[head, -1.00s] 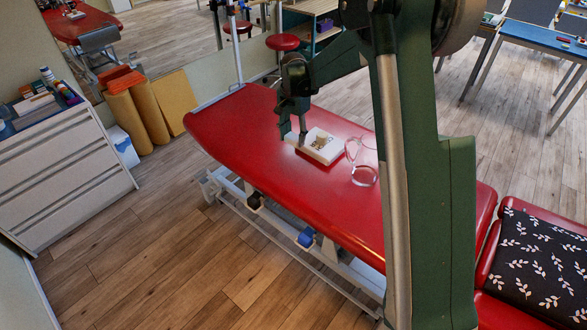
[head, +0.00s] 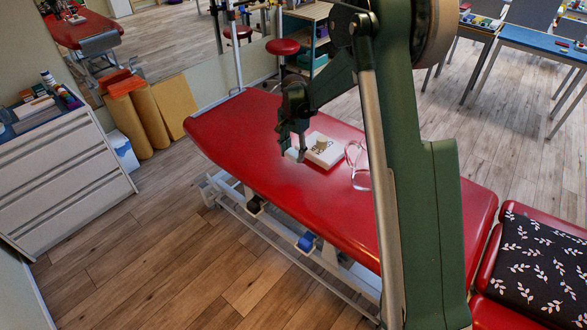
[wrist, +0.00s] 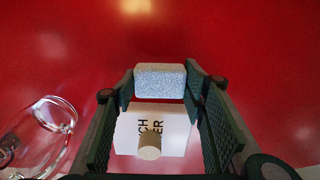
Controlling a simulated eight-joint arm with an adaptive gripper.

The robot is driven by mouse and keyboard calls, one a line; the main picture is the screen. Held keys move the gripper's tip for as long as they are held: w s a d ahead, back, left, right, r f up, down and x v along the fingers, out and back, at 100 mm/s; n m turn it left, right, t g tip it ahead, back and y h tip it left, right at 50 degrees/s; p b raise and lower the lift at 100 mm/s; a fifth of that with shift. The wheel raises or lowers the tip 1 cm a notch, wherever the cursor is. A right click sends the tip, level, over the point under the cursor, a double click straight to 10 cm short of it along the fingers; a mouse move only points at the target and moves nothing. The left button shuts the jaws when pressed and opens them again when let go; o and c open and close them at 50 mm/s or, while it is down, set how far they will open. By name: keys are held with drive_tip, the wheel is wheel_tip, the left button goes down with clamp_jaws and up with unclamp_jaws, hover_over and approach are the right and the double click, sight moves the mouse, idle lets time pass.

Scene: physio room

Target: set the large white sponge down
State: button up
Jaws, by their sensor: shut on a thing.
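The large white sponge (wrist: 160,80), a pale speckled block, is between the fingertips of my gripper (wrist: 159,84) in the wrist view. My gripper is shut on it, with a finger against each end. In the head view my gripper (head: 294,150) is low over the red treatment couch (head: 235,130), left of a white box. The sponge is mostly hidden there by the fingers. I cannot tell whether its underside touches the couch.
A white box (head: 325,151) with dark lettering and a small tan cylinder (wrist: 149,148) on it lies close to the sponge. A clear glass jug (head: 358,165) stands right of the box. The couch's left part is clear.

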sight(294, 153)
drive_tip(key=shift+f+b, duration=0.35)
drive_tip(key=shift+f, duration=1.7)
drive_tip(key=shift+f+b, duration=0.4)
drive_tip(key=shift+f, duration=1.45)
drive_tip(key=shift+f, duration=0.2)
drive_tip(key=o, duration=0.7)
drive_tip(key=shift+o, duration=0.2)
drive_tip(key=shift+r, duration=0.15)
wheel_tip(294, 153, up, 12)
drive_tip(key=shift+r+p, duration=0.1)
drive_tip(key=shift+p, duration=1)
